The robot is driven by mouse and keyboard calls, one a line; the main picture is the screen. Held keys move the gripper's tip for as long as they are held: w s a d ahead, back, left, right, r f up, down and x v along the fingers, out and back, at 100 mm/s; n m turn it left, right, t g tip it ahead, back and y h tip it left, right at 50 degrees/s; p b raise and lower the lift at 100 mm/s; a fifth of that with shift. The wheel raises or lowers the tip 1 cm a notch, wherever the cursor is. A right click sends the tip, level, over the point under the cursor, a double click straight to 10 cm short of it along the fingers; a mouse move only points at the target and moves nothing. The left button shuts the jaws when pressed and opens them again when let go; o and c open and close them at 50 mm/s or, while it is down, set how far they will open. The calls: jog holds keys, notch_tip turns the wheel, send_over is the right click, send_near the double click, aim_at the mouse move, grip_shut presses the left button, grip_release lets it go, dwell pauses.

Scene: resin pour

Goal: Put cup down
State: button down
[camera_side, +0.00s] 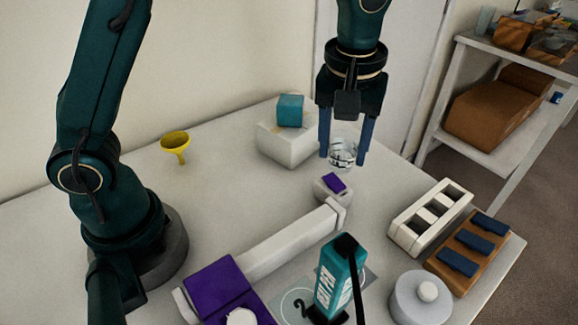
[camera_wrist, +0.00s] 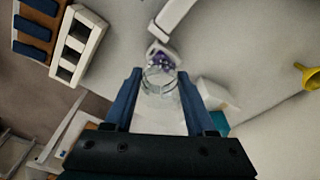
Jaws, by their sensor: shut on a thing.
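A clear, see-through cup (camera_side: 342,153) is held between the two blue fingers of my gripper (camera_side: 345,150), above the far part of the table. In the wrist view the cup (camera_wrist: 160,80) sits between the fingertips of my gripper (camera_wrist: 160,82), and its rim shows as a clear ring. The cup looks upright in the side view. Its contents cannot be made out. The cup appears above the table, but the exact height of its base is unclear.
A white block with a teal cube (camera_side: 290,110) stands left of the cup. A purple-topped white piece (camera_side: 334,185) is in front of it. A yellow funnel (camera_side: 175,142) is at the left. A white slotted rack (camera_side: 430,216), wooden tray (camera_side: 468,250), lidded pot (camera_side: 418,300) and teal device (camera_side: 336,280) stand forward.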

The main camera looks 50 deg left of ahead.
notch_tip(320, 180, up, 6)
jog(key=shift+a+f, duration=0.15)
jog(key=shift+f, duration=0.1)
jog(key=a+n, duration=0.7)
jog(key=a, duration=1.3)
jog(key=s+a+n, duration=0.2)
jog(key=s+a, duration=0.3)
jog(key=s+a+n+g, duration=0.1)
jog(key=s+a+n, duration=0.1)
jog(key=s+a, duration=0.2)
jog(key=s+a+n, duration=0.3)
jog(key=s+a, duration=0.2)
jog(key=a, duration=0.3)
jog(key=shift+s+y, duration=0.3)
jog(key=shift+s, duration=0.05)
jog(key=w+d+f, duration=0.1)
jog(key=w+f, duration=0.2)
jog(key=f, duration=0.1)
jog(key=w+d+f, duration=0.2)
jog(key=w+f, duration=0.2)
jog(key=w+d+f, duration=0.1)
jog(key=w+f, duration=0.3)
jog(key=shift+d, duration=0.2)
jog(key=shift+w+f, duration=0.15)
jog(key=shift+f, duration=1.95)
